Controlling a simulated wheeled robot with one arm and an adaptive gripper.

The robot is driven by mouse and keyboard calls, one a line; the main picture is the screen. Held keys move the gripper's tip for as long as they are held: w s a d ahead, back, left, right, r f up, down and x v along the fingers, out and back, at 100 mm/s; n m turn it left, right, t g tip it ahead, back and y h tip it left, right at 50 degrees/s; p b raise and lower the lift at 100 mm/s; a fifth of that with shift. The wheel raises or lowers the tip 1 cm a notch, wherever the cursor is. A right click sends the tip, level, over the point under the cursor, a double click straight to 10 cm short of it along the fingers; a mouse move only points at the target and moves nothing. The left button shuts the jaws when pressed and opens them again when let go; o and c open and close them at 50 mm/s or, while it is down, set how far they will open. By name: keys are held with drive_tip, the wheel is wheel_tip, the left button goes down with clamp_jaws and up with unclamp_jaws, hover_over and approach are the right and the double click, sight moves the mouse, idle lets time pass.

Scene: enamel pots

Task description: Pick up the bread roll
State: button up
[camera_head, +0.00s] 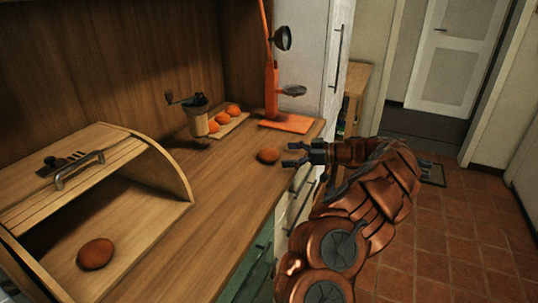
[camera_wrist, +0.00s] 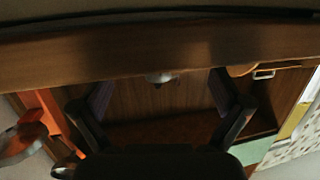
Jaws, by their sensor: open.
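A round brown bread roll (camera_head: 268,155) lies on the wooden counter near its front edge. A second, similar brown roll (camera_head: 95,253) lies inside the open bread box (camera_head: 75,185) at the left. My gripper (camera_head: 289,155) is open and empty in the head view, its fingers pointing left toward the roll on the counter. The fingertips are just right of that roll, seemingly with a small gap. In the wrist view, my two dark fingers (camera_wrist: 162,118) are spread apart with no roll visible between them.
A grinder (camera_head: 197,117) and a board with orange round items (camera_head: 222,117) stand at the back. The counter between the bread box and the nearer roll is clear.

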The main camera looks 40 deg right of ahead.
sight(274, 153)
drive_tip(key=shift+p+x, duration=0.55)
drive_tip(key=shift+x, duration=1.85)
drive_tip(key=shift+r, duration=0.1)
drive_tip(key=shift+c, duration=0.4)
drive_tip(key=c, duration=1.1)
drive_tip(key=shift+s+r+b, duration=0.1)
drive_tip(key=shift+r+b, duration=0.4)
drive_tip(key=shift+r, duration=1.35)
drive_tip(key=shift+s+a, duration=0.35)
drive_tip(key=s+a+b, duration=0.1)
drive_tip(key=s+a, duration=0.2)
drive_tip(key=s+a+b, duration=0.1)
drive_tip(key=s+a, duration=0.2)
drive_tip(key=s, duration=0.1)
drive_tip(key=s+a+r, duration=0.1)
drive_tip(key=s+a, duration=0.3)
drive_tip(key=shift+a+r+b, duration=0.1)
drive_tip(key=shift+b, duration=0.3)
